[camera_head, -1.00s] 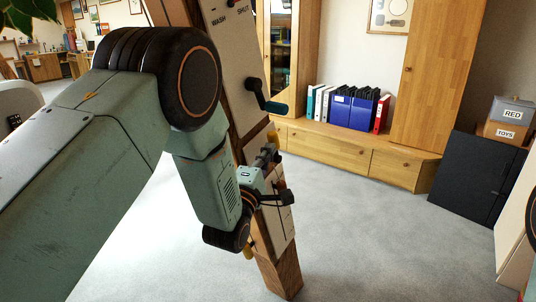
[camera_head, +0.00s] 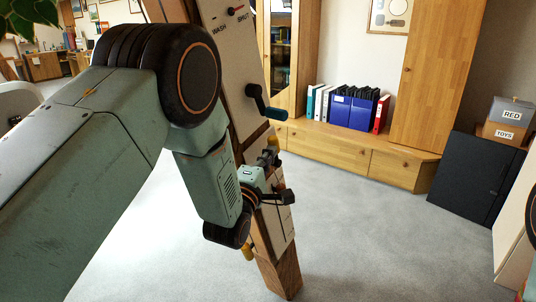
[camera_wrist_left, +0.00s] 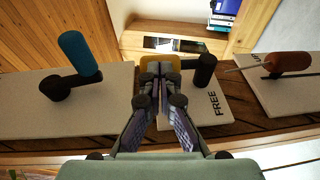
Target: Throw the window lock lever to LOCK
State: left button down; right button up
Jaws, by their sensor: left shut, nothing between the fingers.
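The lock panel labelled FREE (camera_wrist_left: 208,104) lies in the middle of the left wrist view. My left gripper (camera_wrist_left: 158,76) is shut and empty, just left of that knob. A yellow piece (camera_wrist_left: 160,64) sits right behind its fingertips; whether they touch is unclear. In the head view the left gripper (camera_head: 268,160) is beside the timber beam, its fingertips hard to make out. The word LOCK is not readable. My right gripper is not in view.
A blue-handled crank (camera_wrist_left: 78,58) projects on the left panel, and an orange-brown handle (camera_wrist_left: 288,62) on the right one. The slanted timber beam (camera_head: 282,275) carries the panels. A wooden cabinet (camera_head: 335,148) stands behind. Grey carpet (camera_head: 365,240) is clear to the right.

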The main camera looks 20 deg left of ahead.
aim_at(277, 142)
pick_arm(q)
jog(key=shift+w+d+r+m+g+p, duration=0.15)
jog(key=shift+w+r+g+p, duration=0.3)
jog(key=shift+p, duration=0.9)
jog(key=shift+w+d+r+m+g+p, duration=0.1)
jog(key=shift+r+m+g+p, duration=0.15)
jog(key=shift+g+p, duration=0.75)
jog(key=shift+w+d+r+m+g+p, duration=0.1)
jog(key=shift+w+r+g+p, duration=0.25)
jog(key=shift+p, duration=1.3)
jog(key=shift+w+d+r+g+p, duration=0.1)
jog(key=shift+w+g+p, duration=0.25)
jog(key=shift+g+p, duration=0.45)
jog(key=shift+w+d+p, duration=0.1)
jog(key=shift+w+p, duration=0.15)
jog(key=shift+p, duration=0.15)
jog(key=shift+w, duration=0.15)
